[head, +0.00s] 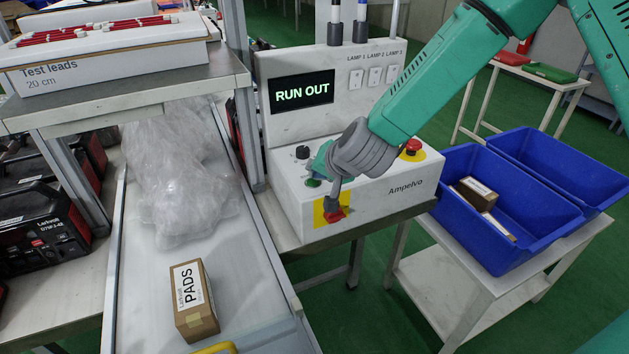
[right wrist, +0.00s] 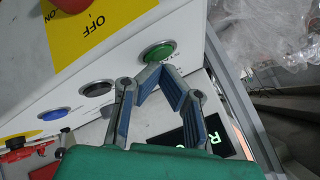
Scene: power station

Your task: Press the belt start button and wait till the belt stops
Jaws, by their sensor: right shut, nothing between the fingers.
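The grey control box (head: 375,195) marked Ampelvo has a screen (head: 302,93) that reads RUN OUT. My right gripper (head: 318,165) is over the left part of its sloped top, fingers shut and empty. In the right wrist view, its fingertips (right wrist: 158,70) are close to a green button (right wrist: 158,51); I cannot tell whether they touch it. A black button (right wrist: 97,88) and a blue button (right wrist: 54,114) sit in line with it. My left gripper is not in view.
A red switch (head: 335,216) on a yellow plate and a red mushroom button (head: 413,147) flank the arm. Blue bins (head: 480,222) stand on the right; the nearer holds boxes.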

